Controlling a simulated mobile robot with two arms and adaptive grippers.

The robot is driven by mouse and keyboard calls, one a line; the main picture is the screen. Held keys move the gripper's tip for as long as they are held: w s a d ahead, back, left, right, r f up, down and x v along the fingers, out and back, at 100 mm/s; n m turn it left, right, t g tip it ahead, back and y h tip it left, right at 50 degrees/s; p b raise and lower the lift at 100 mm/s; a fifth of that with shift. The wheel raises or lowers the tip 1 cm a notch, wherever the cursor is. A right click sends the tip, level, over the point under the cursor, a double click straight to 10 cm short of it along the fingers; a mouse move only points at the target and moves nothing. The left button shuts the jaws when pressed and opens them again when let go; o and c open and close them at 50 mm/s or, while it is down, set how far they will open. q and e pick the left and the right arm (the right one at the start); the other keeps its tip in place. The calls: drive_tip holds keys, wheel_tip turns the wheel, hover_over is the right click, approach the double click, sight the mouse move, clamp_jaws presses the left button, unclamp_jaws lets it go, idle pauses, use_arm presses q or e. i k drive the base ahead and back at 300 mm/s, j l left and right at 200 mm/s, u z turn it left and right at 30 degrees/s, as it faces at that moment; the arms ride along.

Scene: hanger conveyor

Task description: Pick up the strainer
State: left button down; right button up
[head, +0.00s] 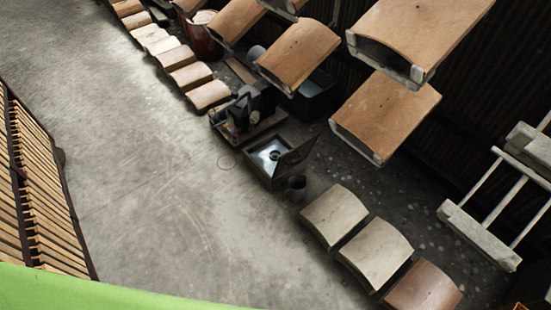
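I cannot make out a strainer for certain in the head view. An open wooden box (293,158) with a raised lid and a pale, shiny inside stands on the floor near the middle. A small round dark spot shows within it, too small to identify. A dark cup-like container (297,188) stands just below and right of the box. Neither of my grippers is in view.
Several curved tan pieces (333,215) lie in a row on the floor, and larger ones (385,115) hang at upper right. A slatted rack (45,190) stands at left. A white frame (480,235) is at right. The grey floor (130,150) between is clear.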

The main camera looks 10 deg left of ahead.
sight(274, 157)
drive_tip(key=z, duration=2.8)
drive_tip(key=u, duration=3)
drive_tip(key=i+j+u, duration=0.7)
drive_tip(key=i+u, duration=0.2)
drive_tip(key=i+j, duration=0.15)
drive_tip(key=i, duration=0.35)
drive_tip(key=i+j+u, duration=0.1)
drive_tip(key=i, duration=0.4)
drive_tip(key=i+j+u, duration=0.1)
drive_tip(key=i, duration=0.4)
